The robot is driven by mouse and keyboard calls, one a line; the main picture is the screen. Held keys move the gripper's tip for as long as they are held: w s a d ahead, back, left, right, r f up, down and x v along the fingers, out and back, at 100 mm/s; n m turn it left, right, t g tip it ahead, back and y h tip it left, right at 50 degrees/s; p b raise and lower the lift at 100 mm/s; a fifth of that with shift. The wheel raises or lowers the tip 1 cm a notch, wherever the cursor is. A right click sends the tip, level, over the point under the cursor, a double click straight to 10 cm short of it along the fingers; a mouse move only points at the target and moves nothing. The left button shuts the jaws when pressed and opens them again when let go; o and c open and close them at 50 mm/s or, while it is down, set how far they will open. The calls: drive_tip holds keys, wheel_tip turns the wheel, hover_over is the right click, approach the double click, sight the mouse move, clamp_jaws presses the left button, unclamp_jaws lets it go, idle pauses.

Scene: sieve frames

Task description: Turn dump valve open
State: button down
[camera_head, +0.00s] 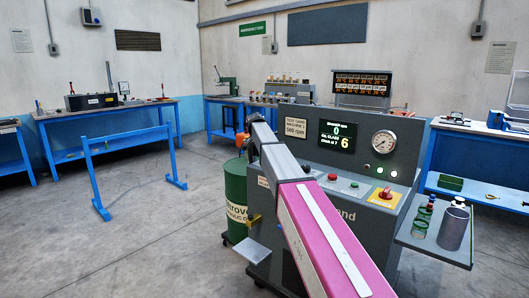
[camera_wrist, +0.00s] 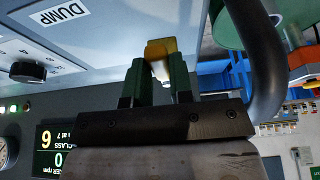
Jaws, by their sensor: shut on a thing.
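The dump valve's yellow handle (camera_wrist: 161,49) shows in the wrist view between the green fingertips of my gripper (camera_wrist: 160,78), which is shut on it. A white label reading DUMP (camera_wrist: 62,12) is on the grey panel near it; this view is upside down. The pipe or body behind the handle is largely hidden by the fingers. In the head view my arm crosses in front of the grey test stand (camera_head: 330,195), and my gripper cannot be made out. A small yellow piece (camera_head: 254,219) shows at the stand's left side; I cannot tell if it is the same handle.
A green drum (camera_head: 236,200) stands close against the stand's left side. A dark curved pipe (camera_wrist: 262,60) runs close to my gripper's right in the wrist view. A side shelf (camera_head: 440,243) holds a metal cylinder (camera_head: 454,228). A blue barrier (camera_head: 130,145) stands on open floor at left.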

idle(0.3)
drive_tip(key=c, duration=1)
unclamp_jaws()
drive_tip(key=v, duration=1)
drive_tip(key=shift+r, duration=0.4)
drive_tip(key=shift+s, duration=0.15)
